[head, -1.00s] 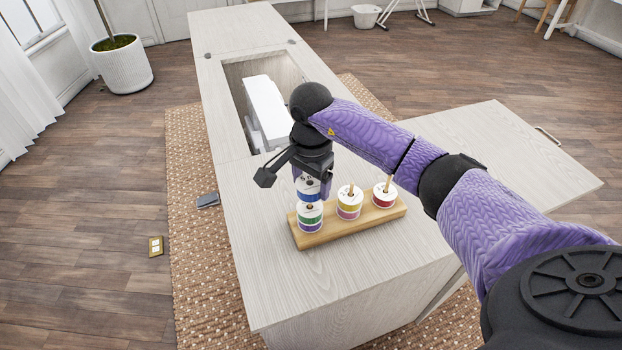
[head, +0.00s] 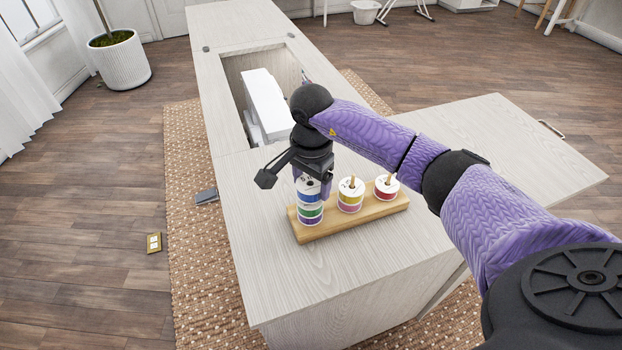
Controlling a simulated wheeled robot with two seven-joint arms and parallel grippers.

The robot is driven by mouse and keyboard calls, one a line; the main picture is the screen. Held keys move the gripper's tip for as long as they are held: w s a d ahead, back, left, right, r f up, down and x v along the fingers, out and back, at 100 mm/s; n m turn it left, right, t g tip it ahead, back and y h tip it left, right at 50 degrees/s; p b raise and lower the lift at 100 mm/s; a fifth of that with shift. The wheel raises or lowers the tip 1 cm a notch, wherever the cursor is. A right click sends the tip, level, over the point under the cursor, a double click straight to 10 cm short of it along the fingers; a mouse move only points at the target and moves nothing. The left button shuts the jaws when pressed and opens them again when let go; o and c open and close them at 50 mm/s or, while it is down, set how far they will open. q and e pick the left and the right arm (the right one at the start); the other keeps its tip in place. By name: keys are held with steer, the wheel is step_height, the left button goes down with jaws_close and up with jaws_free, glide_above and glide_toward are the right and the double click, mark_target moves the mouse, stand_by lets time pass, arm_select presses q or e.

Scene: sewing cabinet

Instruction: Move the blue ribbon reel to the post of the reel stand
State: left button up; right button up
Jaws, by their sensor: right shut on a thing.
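The blue ribbon reel (head: 309,198) is at the top of the left stack on the wooden reel stand (head: 352,222). It sits over a green reel (head: 309,211) and a purple reel (head: 311,221), with no clear gap below it. My right gripper (head: 311,184) points down from above and is shut on the blue reel. The reel looks upright and in line with the stack. The left post is hidden by the reel and gripper. My left gripper is out of view.
On the stand's middle post is a yellow and pink stack (head: 350,199), and on its right post a red reel (head: 386,191). Bare cabinet top (head: 290,270) lies in front. A white sewing machine (head: 265,105) sits in the well behind.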

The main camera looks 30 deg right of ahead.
steer(key=shift+f, duration=0.3)
steer(key=o, duration=1.1)
steer(key=shift+r, duration=0.45)
step_height(320, 180, up, 7)
steer(key=p, duration=0.6)
steer(key=shift+d+r+p, duration=0.1)
steer(key=shift+r+p, duration=0.1)
steer(key=shift+p, duration=0.1)
